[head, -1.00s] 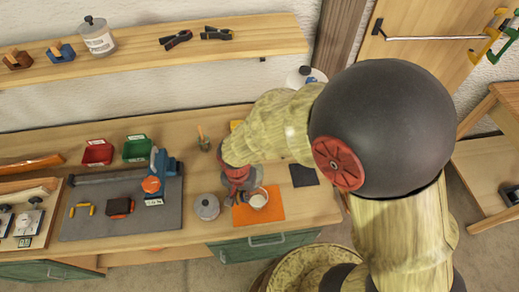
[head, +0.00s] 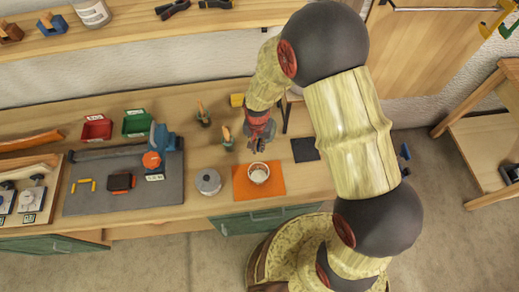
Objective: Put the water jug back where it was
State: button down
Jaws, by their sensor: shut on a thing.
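My gripper (head: 257,147) is over the workbench, just behind a white cup (head: 258,174) on an orange mat (head: 272,190). It is shut on the water jug (head: 268,131), which shows only as a small greyish shape at the jaws. My gripper and wrist hide most of the jug, so its tilt and its height above the bench cannot be told. The white cup is upright and open at the top, apart from my gripper.
A lidded grey can (head: 208,181) stands left of the mat. A small pot with a brush (head: 227,139) is close left of my gripper, another (head: 203,114) farther back. A dark square (head: 305,149) lies right. A white container (head: 294,94) is mostly behind my arm.

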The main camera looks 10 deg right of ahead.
jog(key=shift+w+d+f, duration=0.3)
jog(key=shift+w+f, duration=0.1)
jog(key=shift+f, duration=1.65)
jog(key=shift+f, duration=0.15)
jog(key=c, duration=1.9)
grip_release()
